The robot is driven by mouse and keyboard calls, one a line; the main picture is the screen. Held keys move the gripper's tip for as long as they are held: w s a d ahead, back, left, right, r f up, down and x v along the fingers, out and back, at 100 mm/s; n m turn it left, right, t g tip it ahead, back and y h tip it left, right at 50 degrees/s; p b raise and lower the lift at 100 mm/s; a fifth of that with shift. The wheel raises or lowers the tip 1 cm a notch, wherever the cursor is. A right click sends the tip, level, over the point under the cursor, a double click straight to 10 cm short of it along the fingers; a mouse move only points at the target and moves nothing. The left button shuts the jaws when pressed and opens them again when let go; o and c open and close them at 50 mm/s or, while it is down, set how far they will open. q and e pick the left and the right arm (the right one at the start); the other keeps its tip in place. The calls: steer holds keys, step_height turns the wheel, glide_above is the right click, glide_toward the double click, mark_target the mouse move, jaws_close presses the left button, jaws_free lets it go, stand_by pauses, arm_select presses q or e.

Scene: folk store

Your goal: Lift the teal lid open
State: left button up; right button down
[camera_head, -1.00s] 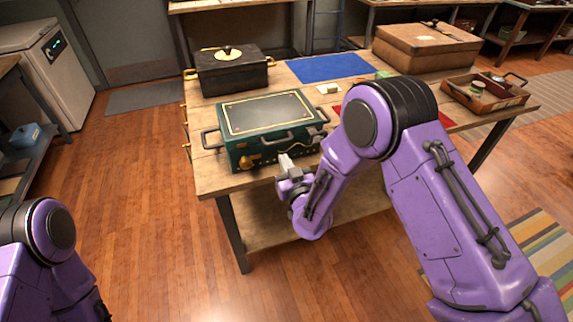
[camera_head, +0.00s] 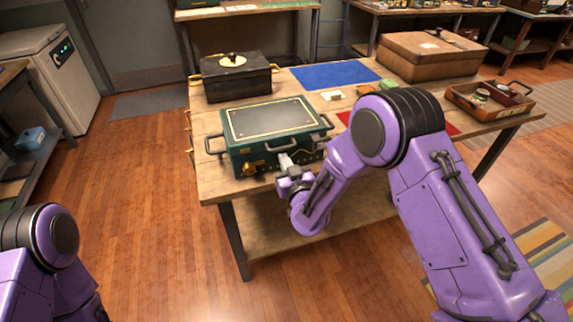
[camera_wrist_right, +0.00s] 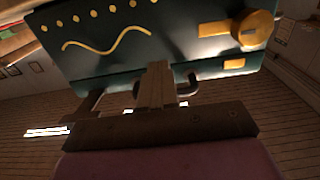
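The teal box (camera_head: 240,161) stands on the wooden table, with its teal lid (camera_head: 270,119) down flat. The lid has a dark top panel with a gold line and a dark front handle (camera_head: 281,144). The box front, with its gold knob and wavy line, fills the top of the right wrist view (camera_wrist_right: 130,50). My right gripper (camera_head: 285,159) is at the box's front, just below the front handle. Its fingers (camera_wrist_right: 155,85) look together, in front of the handle's curved ends; I cannot tell whether they grip it. My left gripper is out of view.
A black pot-like box (camera_head: 232,84) stands behind the teal box. A blue mat (camera_head: 335,75), a brown case (camera_head: 430,58) and a wooden tray (camera_head: 500,104) with small items are to the right. My right arm covers part of the table's right side.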

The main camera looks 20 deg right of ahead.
mark_target(279, 143)
steer(key=shift+w+b, duration=0.4)
steer(key=shift+w, duration=1)
steer(key=shift+s, duration=0.15)
steer(key=shift+s, duration=0.2)
steer(key=shift+r+p, duration=1.05)
steer(key=shift+r, duration=0.25)
steer(key=shift+w+r+p, duration=0.1)
steer(key=shift+r+p, duration=0.95)
steer(key=shift+r, duration=0.3)
